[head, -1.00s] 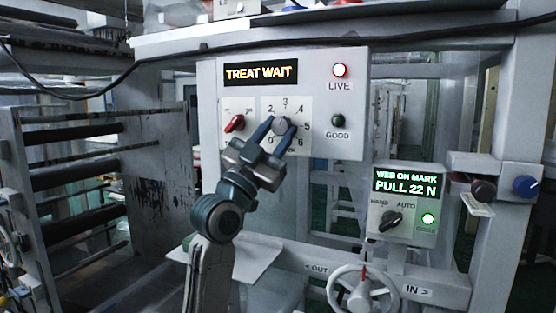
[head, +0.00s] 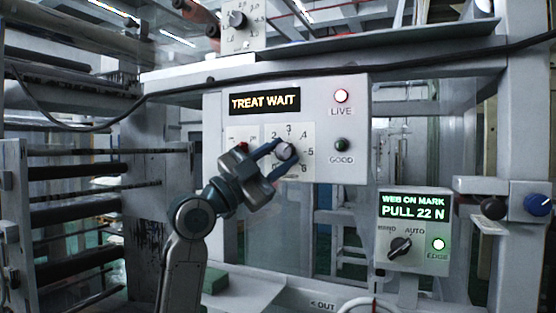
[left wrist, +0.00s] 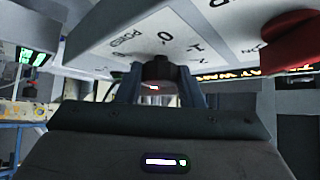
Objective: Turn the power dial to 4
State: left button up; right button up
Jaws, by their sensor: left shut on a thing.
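My left gripper (head: 280,155) is shut on the dial, with one blue finger on either side. The dial's pointer is too small to read in the head view. In the left wrist view the dial (left wrist: 158,70) shows dark between the two fingers, below the tilted scale plate. The display (head: 265,102) above reads TREAT WAIT. My right gripper is not in view.
A red switch (left wrist: 290,38) sits beside the scale. A lower panel (head: 412,232) has a HAND/AUTO knob and reads PULL 22 N. A black cable (head: 400,68) crosses above.

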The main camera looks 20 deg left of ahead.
pick_arm(q)
jog(key=o, duration=0.9)
jog(key=shift+o, duration=0.3)
jog(key=shift+s+a+f+b, duration=0.2)
jog(key=shift+f+b, duration=0.1)
jog(key=b+v, duration=0.4)
jog(key=v, duration=0.6)
jog(key=shift+b, duration=0.3)
